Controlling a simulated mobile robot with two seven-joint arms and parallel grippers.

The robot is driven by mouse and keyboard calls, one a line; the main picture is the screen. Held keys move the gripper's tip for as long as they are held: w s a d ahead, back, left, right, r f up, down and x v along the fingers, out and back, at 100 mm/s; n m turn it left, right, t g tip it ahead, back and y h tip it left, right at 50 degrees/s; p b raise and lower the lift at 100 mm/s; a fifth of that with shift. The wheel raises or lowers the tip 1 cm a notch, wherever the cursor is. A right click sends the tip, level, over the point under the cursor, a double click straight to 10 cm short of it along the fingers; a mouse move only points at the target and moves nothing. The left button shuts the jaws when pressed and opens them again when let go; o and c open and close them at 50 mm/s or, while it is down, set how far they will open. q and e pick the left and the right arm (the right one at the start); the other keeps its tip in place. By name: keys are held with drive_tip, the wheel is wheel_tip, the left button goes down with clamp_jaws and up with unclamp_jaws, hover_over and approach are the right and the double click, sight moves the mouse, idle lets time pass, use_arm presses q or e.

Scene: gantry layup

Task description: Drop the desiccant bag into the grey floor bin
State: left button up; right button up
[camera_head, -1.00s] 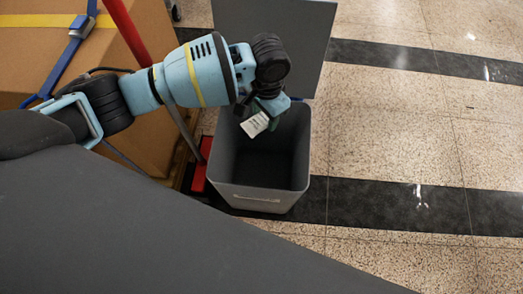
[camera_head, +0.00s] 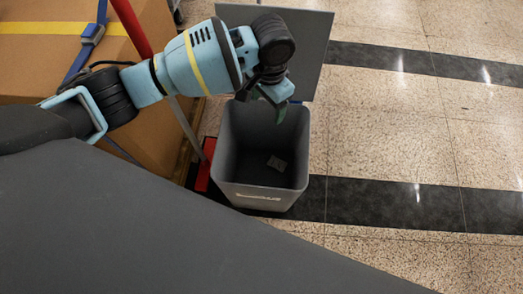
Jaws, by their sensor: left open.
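My left gripper (camera_head: 272,108) is open and empty above the bin's back rim, pointing down, and is partly hidden by the wrist. My right gripper is not in view.
A large cardboard box (camera_head: 60,65) with a blue strap stands at the left. A red pole (camera_head: 131,27) and a red piece on the floor (camera_head: 205,165) are beside the bin. A dark grey surface (camera_head: 150,230) fills the lower left. The floor at the right is clear.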

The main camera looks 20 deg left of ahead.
use_arm(q)
drive_tip(key=shift+r, duration=0.75)
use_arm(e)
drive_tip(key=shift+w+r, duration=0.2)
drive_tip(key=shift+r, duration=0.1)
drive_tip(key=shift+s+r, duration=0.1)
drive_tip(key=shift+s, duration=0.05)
